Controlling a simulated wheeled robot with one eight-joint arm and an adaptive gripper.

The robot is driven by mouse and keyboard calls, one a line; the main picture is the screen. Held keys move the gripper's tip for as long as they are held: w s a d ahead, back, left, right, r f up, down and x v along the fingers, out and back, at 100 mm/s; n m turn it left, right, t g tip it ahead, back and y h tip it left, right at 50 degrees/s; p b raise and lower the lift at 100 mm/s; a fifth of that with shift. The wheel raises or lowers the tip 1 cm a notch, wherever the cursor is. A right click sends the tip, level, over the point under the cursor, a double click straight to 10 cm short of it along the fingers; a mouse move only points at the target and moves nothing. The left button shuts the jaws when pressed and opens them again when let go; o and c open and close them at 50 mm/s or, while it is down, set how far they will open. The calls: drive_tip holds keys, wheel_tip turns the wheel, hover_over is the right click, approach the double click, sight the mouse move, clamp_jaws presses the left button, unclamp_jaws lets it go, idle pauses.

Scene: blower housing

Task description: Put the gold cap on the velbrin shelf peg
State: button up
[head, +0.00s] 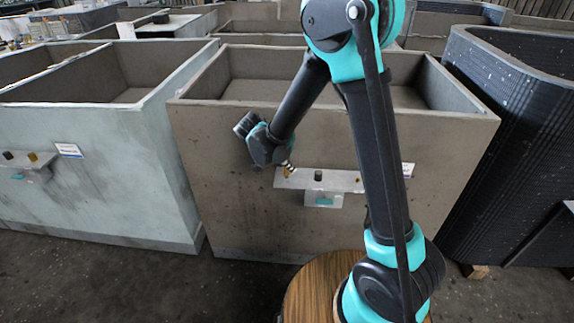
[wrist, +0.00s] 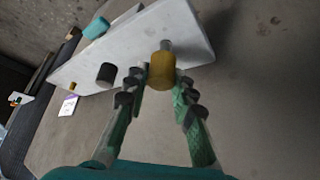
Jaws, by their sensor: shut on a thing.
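My gripper (wrist: 161,72) is shut on the gold cap (wrist: 163,70), with one finger on each side of it. In the head view the gripper (head: 287,165) and gold cap (head: 287,172) are at the left end of a pale shelf (head: 340,179) on the brown tank's front. In the wrist view a short grey peg (wrist: 167,46) shows between the cap and the same shelf (wrist: 140,40). I cannot tell whether the cap touches or surrounds the peg's tip. The shelf's label (head: 407,170) is too small to read.
A dark cylinder (wrist: 106,72) stands mid-shelf, near the gripper's left finger in the wrist view. A small gold piece (head: 357,180) is near the shelf's right end. A teal part (head: 325,201) sits below the shelf. Another shelf (head: 28,161) with pieces is on the left tank.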

drive_tip(key=shift+f, duration=1.05)
drive_tip(key=o, duration=1)
drive_tip(key=v, duration=1.2)
drive_tip(key=shift+w, duration=0.1)
drive_tip(key=s+d+n+g+y, duration=0.1)
drive_tip(key=s+d+n, duration=0.1)
drive_tip(key=d, duration=0.7)
drive_tip(key=s+d+n+g+y, duration=0.1)
drive_tip(key=s+d+n, duration=0.1)
drive_tip(key=d, duration=0.7)
drive_tip(key=s+d+f+n+t+y, duration=0.1)
drive_tip(key=s+d+f+n, duration=0.3)
drive_tip(key=s+d, duration=0.6)
drive_tip(key=shift+s+f+n+t+y, duration=0.3)
drive_tip(key=shift+s+n+y, duration=0.15)
drive_tip(key=shift+n+y, duration=0.35)
